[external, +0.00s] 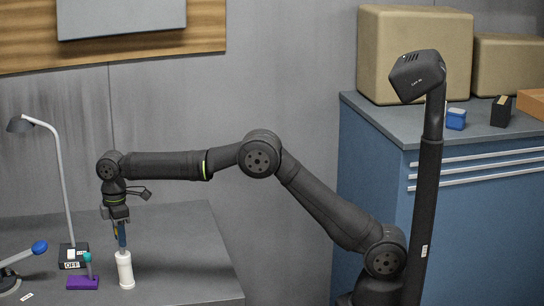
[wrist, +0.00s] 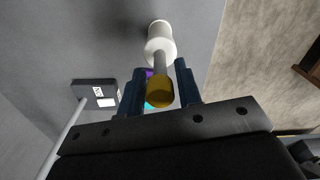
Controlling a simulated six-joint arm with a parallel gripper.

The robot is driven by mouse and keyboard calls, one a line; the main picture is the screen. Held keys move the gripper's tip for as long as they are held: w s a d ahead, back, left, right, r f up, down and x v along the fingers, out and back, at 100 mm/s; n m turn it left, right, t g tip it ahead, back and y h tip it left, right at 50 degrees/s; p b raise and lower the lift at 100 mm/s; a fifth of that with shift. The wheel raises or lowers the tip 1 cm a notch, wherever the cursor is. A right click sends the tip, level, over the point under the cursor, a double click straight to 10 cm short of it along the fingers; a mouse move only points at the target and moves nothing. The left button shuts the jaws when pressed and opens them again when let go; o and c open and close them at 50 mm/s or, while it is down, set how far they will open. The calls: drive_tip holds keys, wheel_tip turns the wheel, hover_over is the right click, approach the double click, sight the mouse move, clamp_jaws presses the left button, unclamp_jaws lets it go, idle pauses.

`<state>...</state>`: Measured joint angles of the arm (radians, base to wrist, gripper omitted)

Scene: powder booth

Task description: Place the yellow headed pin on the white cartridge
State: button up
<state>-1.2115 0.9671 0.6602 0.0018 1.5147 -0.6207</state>
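The white cartridge (external: 125,270) stands upright on the grey table at the lower left; it also shows at the top of the wrist view (wrist: 161,43). The yellow headed pin (wrist: 160,93) has its yellow head between the blue fingers of my gripper (wrist: 159,85). Its grey shaft points at the cartridge's top end and meets it in the picture; how deep it sits is unclear. In the external view my gripper (external: 121,232) points down directly above the cartridge. Whether the fingers press on the head is not clear.
A purple block (external: 83,283) with a teal-topped pin (external: 87,260) stands just left of the cartridge. A lamp (external: 58,170) rises from a black base with a switch label. A blue-ended lever (external: 38,247) is farther left. The table right of the cartridge is clear.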

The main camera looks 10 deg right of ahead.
drive_tip(key=shift+o, duration=0.8)
wheel_tip(320, 180, up, 12)
drive_tip(key=shift+r, duration=0.15)
wheel_tip(320, 180, down, 12)
drive_tip(key=shift+f, duration=0.25)
wheel_tip(320, 180, up, 2)
drive_tip(key=shift+r, duration=0.5)
